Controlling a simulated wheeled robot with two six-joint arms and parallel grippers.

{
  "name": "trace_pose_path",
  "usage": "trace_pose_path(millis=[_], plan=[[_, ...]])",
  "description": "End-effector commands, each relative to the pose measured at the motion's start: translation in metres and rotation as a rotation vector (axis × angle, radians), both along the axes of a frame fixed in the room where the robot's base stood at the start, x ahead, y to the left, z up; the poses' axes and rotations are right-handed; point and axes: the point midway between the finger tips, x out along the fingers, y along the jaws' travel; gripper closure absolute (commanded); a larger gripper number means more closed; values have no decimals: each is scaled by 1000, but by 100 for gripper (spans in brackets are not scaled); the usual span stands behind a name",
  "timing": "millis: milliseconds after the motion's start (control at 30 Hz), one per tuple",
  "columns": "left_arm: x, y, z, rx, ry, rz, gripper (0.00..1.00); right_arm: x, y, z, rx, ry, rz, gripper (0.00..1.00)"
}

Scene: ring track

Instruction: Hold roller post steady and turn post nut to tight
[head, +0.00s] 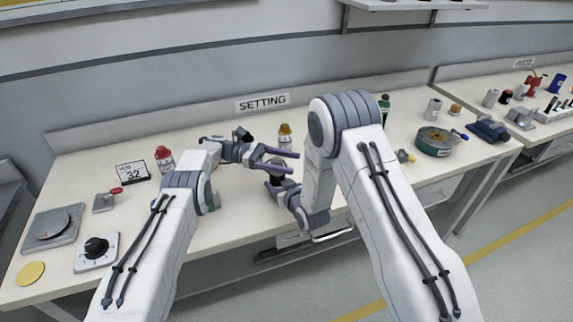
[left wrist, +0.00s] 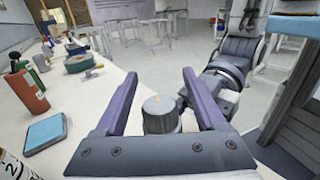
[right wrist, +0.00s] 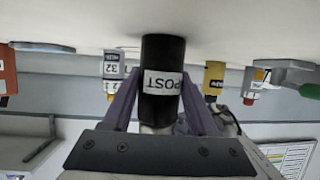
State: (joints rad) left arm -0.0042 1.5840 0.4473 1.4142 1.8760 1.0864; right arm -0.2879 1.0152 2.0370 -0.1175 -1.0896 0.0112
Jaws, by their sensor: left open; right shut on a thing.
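The black roller post (right wrist: 163,60), labelled POST, stands upright on the bench and appears upside down in the right wrist view. My right gripper (right wrist: 165,105) is shut on it, one finger on each side. The grey post nut (left wrist: 160,113), with a small yellow mark on top, shows in the left wrist view between the fingers of my left gripper (left wrist: 160,90). Those fingers are open, with a gap at each side of the nut. In the head view, the post (head: 276,170) is largely hidden by both grippers.
A yellow-capped bottle (head: 285,136) stands just behind the grippers. The bench's front edge is close to the post.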

Motion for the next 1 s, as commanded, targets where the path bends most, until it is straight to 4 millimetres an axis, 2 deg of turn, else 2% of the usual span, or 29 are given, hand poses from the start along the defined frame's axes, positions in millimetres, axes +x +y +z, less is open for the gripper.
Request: trace_pose_path(millis=[133,300,500,900,1000], plan=[[-1,0,20,-1,-2,0,28,0,-1,-1,-1,2,-2,100],[0,0,57,0,-4,0,28,0,-1,-1,-1,2,-2,100],[-1,0,84,0,-2,-1,28,0,-1,-1,-1,2,-2,100],[-1,0,91,0,0,-1,28,0,-1,-1,0,2,-1,100],[3,11,82,-1,7,27,28,0,-1,-1,0,2,-1,100]])
